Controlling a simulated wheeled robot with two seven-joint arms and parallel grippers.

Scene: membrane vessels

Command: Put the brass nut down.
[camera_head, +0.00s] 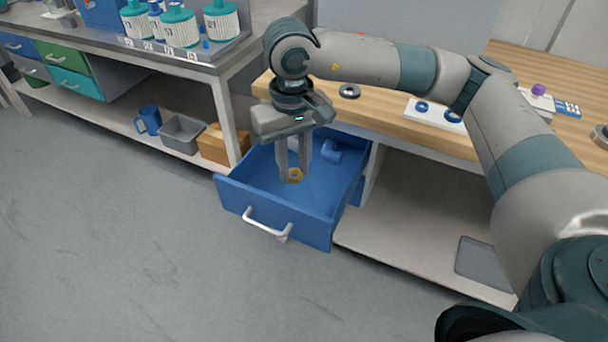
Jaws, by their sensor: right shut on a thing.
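The brass nut (297,174) is a small golden ring low in the open blue drawer (275,210). My right gripper (293,178) points down into the drawer and is shut on the nut, with the nut at its fingertips. I cannot tell whether the nut touches the drawer floor. My left gripper is not in view.
A blue cylindrical part (331,151) lies at the back of the drawer. A dark ring (349,91) and a white tray with blue rings (436,114) lie on the wooden bench top (390,118). The drawer floor right of my gripper is clear.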

